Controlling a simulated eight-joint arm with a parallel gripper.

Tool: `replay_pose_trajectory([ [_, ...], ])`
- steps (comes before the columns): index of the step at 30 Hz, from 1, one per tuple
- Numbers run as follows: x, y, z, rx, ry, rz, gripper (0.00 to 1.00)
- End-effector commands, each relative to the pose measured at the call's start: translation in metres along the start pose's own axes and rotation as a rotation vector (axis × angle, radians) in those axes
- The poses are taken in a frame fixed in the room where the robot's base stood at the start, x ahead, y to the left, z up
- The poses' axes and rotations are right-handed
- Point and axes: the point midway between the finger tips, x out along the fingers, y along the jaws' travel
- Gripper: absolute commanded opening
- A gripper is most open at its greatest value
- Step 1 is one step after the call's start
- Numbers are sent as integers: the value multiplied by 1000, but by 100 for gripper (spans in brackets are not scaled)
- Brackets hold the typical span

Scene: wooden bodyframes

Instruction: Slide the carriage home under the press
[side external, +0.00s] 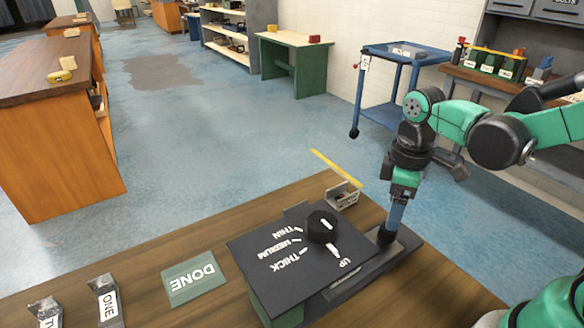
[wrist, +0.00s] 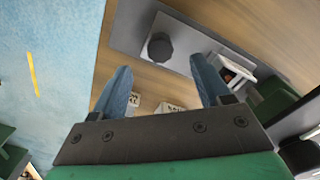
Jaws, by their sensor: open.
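The press (side external: 285,255) has a dark top with a black dial and the words THIN, MEDIUM, THICK and UP; the dial's white mark points away from me in the side view. A dark grey slide (side external: 402,246) runs out from its right side. A dark knob (wrist: 160,47) stands on this grey piece, which I take as the carriage (wrist: 190,35). My gripper (side external: 388,232) points down over the slide's outer end. In the wrist view its blue fingers (wrist: 160,66) are open, with the knob in line between their tips. I cannot tell the height gap or contact.
A white-edged box (wrist: 237,74) with dark contents lies beside the right finger. A small metal bracket (side external: 343,196) stands behind the press. The wood between is clear.

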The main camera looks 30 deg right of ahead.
Motion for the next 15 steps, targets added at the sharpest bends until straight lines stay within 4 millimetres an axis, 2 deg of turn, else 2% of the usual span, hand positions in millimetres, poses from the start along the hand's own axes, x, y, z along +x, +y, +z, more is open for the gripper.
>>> replay_pose_trajectory([
  [4,1,0,0,-149,0,0,70],
  [8,7,0,0,-174,0,0,70],
  [15,32,0,0,-170,0,2,70],
])
